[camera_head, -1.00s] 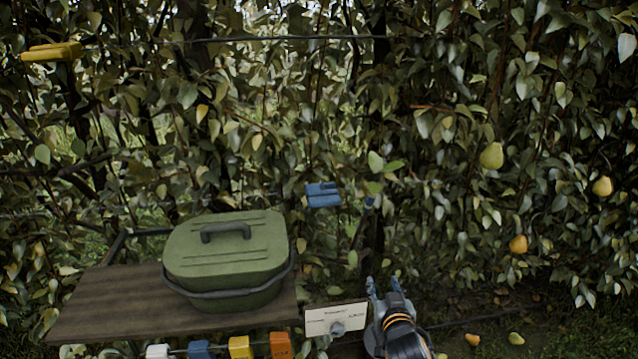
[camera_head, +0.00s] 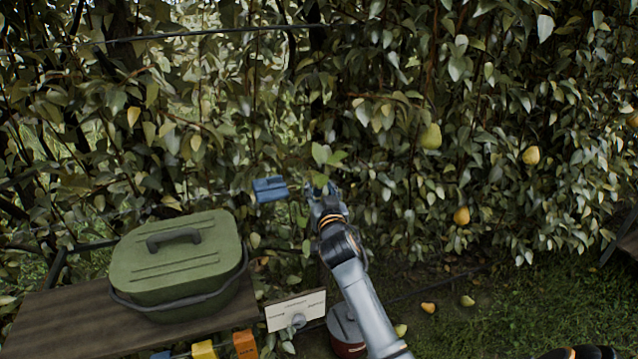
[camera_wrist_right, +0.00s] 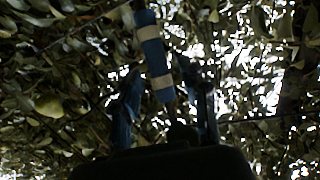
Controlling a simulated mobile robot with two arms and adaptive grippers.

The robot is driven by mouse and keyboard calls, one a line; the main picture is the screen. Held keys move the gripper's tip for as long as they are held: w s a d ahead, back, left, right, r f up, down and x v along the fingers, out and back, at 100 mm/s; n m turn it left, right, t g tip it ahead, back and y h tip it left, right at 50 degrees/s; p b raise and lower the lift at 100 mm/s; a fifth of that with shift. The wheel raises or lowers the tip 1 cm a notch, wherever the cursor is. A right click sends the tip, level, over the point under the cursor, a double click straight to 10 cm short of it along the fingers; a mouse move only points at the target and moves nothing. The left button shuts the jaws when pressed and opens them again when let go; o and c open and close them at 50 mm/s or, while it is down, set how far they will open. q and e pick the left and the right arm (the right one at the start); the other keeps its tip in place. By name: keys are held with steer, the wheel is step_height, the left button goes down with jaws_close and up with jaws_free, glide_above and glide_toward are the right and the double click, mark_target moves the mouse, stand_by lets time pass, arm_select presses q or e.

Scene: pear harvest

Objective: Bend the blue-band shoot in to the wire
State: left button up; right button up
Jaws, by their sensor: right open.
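The shoot's blue band (camera_wrist_right: 152,50), with pale stripes, shows in the right wrist view. It stands slightly tilted between the two fingers of my right gripper (camera_wrist_right: 165,105), which are apart on either side of its lower end. In the head view my right gripper (camera_head: 325,192) is up at the foliage and mostly hides the band. Bright green leaves (camera_head: 326,155) stand just above it. A blue clip (camera_head: 270,189) sits just left of the gripper. An upper wire (camera_head: 200,33) crosses the hedge; a wire by the clip is hard to make out. My left gripper is out of view.
A green lidded box (camera_head: 180,262) stands on a wooden shelf (camera_head: 60,318) at lower left. A white label board (camera_head: 295,310) and coloured blocks (camera_head: 204,350) are below. Pears (camera_head: 430,136) hang at right. The grass at lower right is mostly open.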

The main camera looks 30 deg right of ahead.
steer(key=shift+x, duration=1.15)
jaws_close()
